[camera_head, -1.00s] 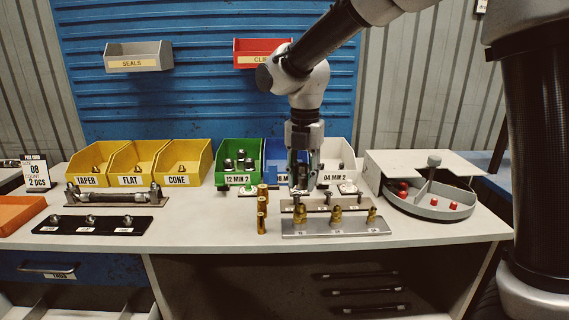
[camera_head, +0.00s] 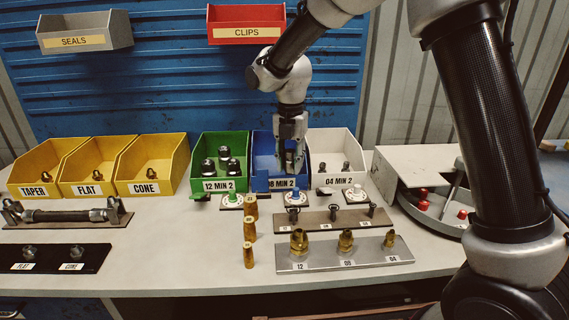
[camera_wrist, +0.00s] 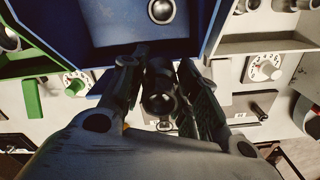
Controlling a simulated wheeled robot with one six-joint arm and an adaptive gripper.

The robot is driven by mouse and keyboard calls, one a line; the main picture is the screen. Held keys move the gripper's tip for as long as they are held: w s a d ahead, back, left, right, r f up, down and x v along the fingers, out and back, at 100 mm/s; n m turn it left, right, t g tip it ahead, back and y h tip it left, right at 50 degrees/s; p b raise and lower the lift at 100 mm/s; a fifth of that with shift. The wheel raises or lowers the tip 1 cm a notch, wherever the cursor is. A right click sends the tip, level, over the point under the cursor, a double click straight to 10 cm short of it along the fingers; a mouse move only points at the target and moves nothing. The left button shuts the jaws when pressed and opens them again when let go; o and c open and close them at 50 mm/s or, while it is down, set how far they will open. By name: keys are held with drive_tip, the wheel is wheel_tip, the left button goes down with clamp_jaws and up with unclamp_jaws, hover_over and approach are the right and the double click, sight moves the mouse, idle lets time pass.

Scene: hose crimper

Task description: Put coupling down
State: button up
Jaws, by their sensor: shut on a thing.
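My gripper (camera_head: 291,160) points down at the front of the blue bin (camera_head: 262,150) labelled "08 MIN 2". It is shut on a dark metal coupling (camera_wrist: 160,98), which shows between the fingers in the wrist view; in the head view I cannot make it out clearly. Another round metal coupling (camera_wrist: 161,11) lies inside the blue bin in the wrist view. The held coupling appears above or at the bin's front edge; I cannot tell whether it touches. The green bin (camera_head: 219,160), labelled "12 MIN 2", holds several couplings.
The white bin (camera_head: 336,160) stands right of the blue one. Brass fittings stand on a grey plate (camera_head: 345,254), with a brown rack (camera_head: 325,220) behind. Yellow bins (camera_head: 152,165) stand left.

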drive_tip(key=w, duration=0.4)
drive_tip(key=w+f, duration=0.1)
drive_tip(key=w, duration=0.6)
drive_tip(key=shift+w+f, duration=0.3)
drive_tip(key=shift+f, duration=2.7)
drive_tip(key=o, duration=0.8)
drive_tip(key=shift+f, duration=0.15)
wheel_tip(320, 180, up, 8)
drive_tip(key=shift+f, duration=0.1)
